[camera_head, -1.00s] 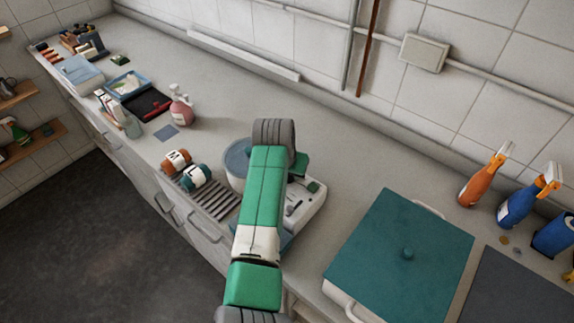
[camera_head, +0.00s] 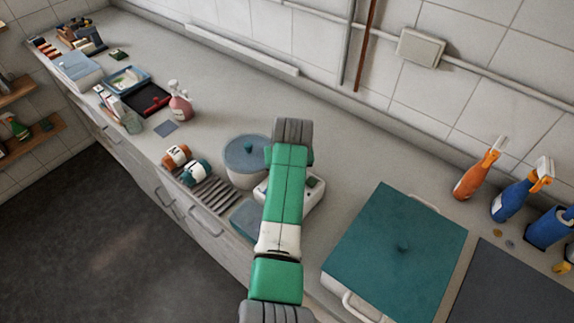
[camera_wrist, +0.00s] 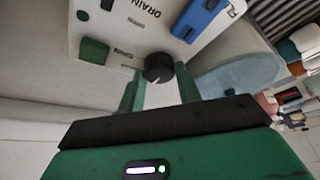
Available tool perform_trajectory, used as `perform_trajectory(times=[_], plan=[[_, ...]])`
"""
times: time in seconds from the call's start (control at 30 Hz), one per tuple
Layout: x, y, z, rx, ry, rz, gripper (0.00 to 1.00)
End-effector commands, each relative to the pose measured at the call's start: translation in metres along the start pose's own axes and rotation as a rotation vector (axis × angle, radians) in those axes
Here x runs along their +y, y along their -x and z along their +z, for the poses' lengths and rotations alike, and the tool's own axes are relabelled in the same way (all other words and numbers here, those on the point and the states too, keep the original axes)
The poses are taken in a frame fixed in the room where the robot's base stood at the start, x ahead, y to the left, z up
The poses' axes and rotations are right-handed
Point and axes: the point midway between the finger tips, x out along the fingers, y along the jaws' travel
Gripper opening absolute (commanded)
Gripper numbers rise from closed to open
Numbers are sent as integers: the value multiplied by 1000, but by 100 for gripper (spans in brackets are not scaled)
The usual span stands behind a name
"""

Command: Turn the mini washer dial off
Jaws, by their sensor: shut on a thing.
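The mini washer has a white control panel (camera_head: 315,192) and a round grey tub with a blue-grey lid (camera_head: 247,152). My arm hides part of the panel in the head view. In the wrist view, the panel (camera_wrist: 130,45) carries a "DRAIN" label, a blue switch (camera_wrist: 203,14) and green buttons. The dark round dial (camera_wrist: 158,67) sits at the panel's lower edge in that view. My gripper (camera_wrist: 159,80) has its green fingers on either side of the dial and is shut on it. The dial's pointer mark is too small to read clearly.
A large teal-lidded box (camera_head: 395,250) stands right of the washer. Spray bottles, including an orange one (camera_head: 480,170), stand farther right.

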Motion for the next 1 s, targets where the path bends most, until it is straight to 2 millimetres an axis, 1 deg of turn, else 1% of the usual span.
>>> perform_trajectory(times=[0.27, 0.3, 0.37, 0.4, 0.63, 0.7, 0.77, 1.0], plan=[[0, 0, 0, 0, 0, 0, 11], [0, 0, 0, -1, 0, 0, 40], [0, 0, 0, 0, 0, 0, 51], [0, 0, 0, -1, 0, 0, 55], [0, 0, 0, 0, 0, 0, 55], [0, 3, 0, 0, -1, 0, 55], [0, 11, -1, 2, -1, 1, 55], [0, 57, 0, 2, 0, 1, 55]])
